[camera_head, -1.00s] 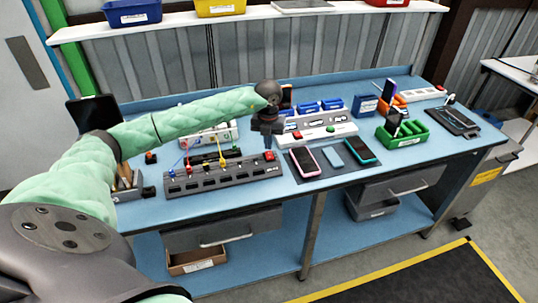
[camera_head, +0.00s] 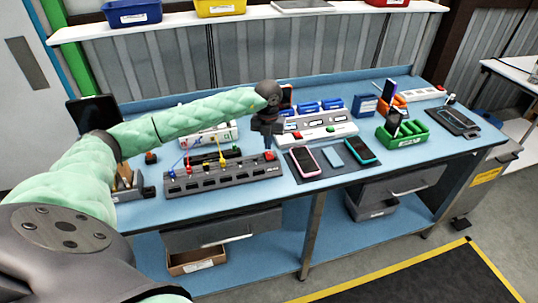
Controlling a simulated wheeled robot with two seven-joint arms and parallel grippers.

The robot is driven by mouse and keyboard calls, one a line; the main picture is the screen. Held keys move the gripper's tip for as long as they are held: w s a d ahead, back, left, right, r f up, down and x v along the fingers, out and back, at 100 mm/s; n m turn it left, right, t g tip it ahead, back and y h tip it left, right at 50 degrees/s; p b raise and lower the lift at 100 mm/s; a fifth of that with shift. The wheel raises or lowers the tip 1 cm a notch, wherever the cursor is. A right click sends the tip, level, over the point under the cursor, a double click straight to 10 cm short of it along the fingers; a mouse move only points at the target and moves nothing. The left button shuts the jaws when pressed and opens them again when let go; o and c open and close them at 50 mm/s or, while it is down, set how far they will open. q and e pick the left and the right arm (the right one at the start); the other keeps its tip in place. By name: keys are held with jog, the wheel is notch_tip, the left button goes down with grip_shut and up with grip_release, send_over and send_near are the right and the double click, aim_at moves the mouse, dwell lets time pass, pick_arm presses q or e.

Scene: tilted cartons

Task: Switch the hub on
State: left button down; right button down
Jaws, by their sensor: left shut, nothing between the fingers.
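A long dark grey hub (camera_head: 222,179) lies on the blue bench, with a row of slots along its front and coloured plugs with cables at its left part. A red switch (camera_head: 271,156) is at its right end. My left gripper (camera_head: 268,146) points down with shut, empty fingers just above or behind the red switch. I cannot tell whether the fingertips touch it, or whether the switch is on. My right gripper does not show.
A white charging station (camera_head: 318,136) with blue packs stands behind and right. Phones (camera_head: 304,160) lie on a dark mat beside the hub. A green tray (camera_head: 407,139) and a tablet (camera_head: 460,121) are further right. The bench front is clear.

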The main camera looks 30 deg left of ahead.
aim_at(269, 152)
pick_arm(q)
jog(key=shift+f+b, duration=0.8)
jog(key=shift+f, duration=0.3)
dwell(1.1)
jog(key=shift+r, duration=0.1)
jog(key=shift+r+p, duration=0.95)
jog(key=shift+r, duration=2.5)
jog(key=shift+d, duration=0.1)
